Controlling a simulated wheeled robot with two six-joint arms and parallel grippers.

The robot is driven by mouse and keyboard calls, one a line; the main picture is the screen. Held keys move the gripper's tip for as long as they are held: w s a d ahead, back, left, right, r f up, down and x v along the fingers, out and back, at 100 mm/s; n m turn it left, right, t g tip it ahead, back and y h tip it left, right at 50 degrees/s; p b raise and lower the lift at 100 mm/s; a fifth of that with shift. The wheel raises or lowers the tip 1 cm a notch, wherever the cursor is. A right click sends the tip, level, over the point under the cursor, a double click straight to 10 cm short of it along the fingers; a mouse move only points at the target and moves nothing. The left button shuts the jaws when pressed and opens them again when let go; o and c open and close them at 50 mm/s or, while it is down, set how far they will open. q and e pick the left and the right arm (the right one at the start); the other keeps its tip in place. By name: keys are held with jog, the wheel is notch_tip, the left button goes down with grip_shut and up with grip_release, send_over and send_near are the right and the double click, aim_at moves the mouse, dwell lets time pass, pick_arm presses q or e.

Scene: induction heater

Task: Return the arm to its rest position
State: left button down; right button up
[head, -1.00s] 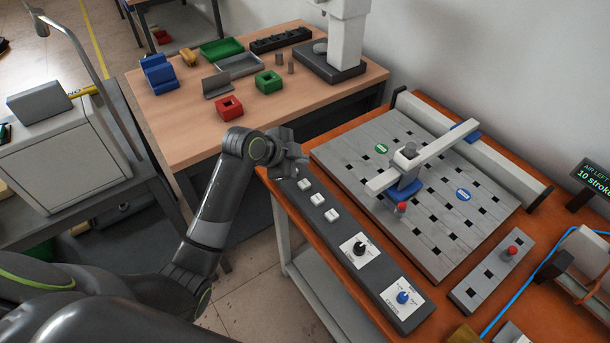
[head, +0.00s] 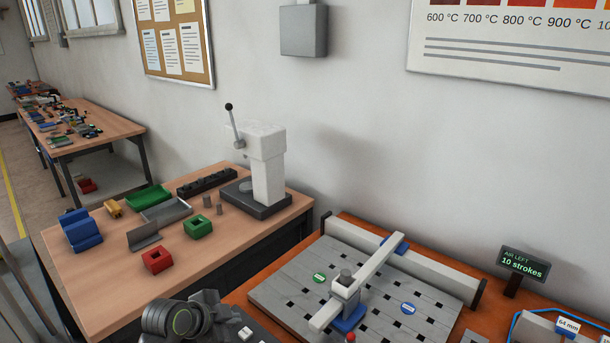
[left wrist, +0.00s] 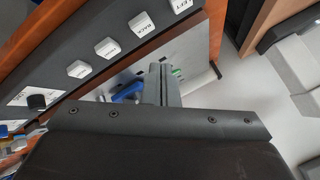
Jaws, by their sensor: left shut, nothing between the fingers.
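My left gripper (head: 222,312) is at the bottom edge of the head view, beside the grey button panel (head: 262,335) at the left front of the orange table. The left wrist view shows its dark fingers (left wrist: 163,85) shut and empty. The panel's white buttons (left wrist: 110,48) and a black knob (left wrist: 37,101) lie beside the fingers in that view. The gripper looks clear of the buttons, though the exact gap is hard to tell. Most of my left arm is below the head view. My right gripper is in neither view.
A perforated grey plate (head: 285,291) with a crossbar slide (head: 368,268) lies right of the gripper. Behind it, a wooden table (head: 90,275) holds red (head: 157,260) and green (head: 198,227) blocks and a lever press (head: 266,175). An air display (head: 523,265) stands at right.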

pick_arm(q)
jog(key=s+a+f+n+g+y, duration=0.15)
jog(key=s+a+n, duration=0.3)
jog(key=s, duration=0.65)
jog(key=s+a+f+n+g+y, duration=0.1)
jog(key=s+a+f+n+y, duration=0.35)
jog(key=s, duration=0.75)
jog(key=s+a+n+g, duration=0.1)
jog(key=s+a+n, duration=0.1)
jog(key=s+n, duration=0.65)
notch_tip(320, 180, down, 24)
jog(key=s+a+f+m+g, duration=0.1)
jog(key=s+a+m+g, duration=0.1)
jog(key=s+m, duration=0.1)
jog(key=s+d+f, duration=0.1)
jog(key=s+f, duration=1.3)
jog(key=f, duration=0.1)
jog(key=shift+s+d+f+g+h, duration=0.25)
jog(key=shift+f+g+h, duration=0.1)
jog(key=shift+g, duration=0.1)
jog(key=shift+n, duration=0.25)
